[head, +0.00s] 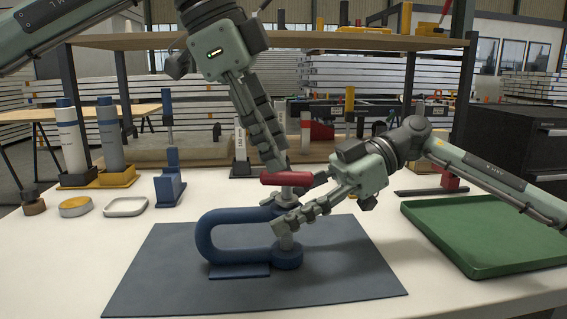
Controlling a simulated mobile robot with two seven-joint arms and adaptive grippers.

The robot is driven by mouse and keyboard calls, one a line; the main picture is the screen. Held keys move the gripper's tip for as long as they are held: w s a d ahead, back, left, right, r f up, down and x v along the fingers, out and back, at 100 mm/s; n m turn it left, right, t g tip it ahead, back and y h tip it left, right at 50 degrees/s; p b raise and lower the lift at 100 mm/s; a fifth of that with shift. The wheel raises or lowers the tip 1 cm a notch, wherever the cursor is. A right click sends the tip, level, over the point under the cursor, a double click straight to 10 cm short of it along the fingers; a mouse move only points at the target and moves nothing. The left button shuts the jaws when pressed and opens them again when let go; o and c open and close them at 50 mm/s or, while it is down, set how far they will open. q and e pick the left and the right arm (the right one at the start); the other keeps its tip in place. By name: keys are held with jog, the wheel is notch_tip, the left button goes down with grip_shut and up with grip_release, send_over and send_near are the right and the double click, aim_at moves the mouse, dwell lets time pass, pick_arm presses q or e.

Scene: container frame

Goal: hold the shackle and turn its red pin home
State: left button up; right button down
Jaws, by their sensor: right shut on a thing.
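The blue shackle (208,232) lies with its bend to the left on a dark mat. Its pin has a red crossbar (285,179) on top and a grey shank between the two eyes at the right. My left gripper (275,163) points down from above, its fingertips at the crossbar. I cannot tell whether they grip it. My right gripper (292,207) comes from the right and is shut on the shackle around its upper eye. One finger is in front, the other behind. The fingers hide much of that eye and part of the shank.
The dark mat (160,285) has free room around the shackle. A green tray (480,262) is at the right. A blue stand (170,190), a shallow white dish (126,207) and a round tin (75,207) are at the left. A shelf (330,42) stands behind.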

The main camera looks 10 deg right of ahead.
aim_at(288, 172)
pick_arm(q)
jog(key=shift+x, duration=1.9)
jog(key=shift+r, duration=0.1)
grip_shut()
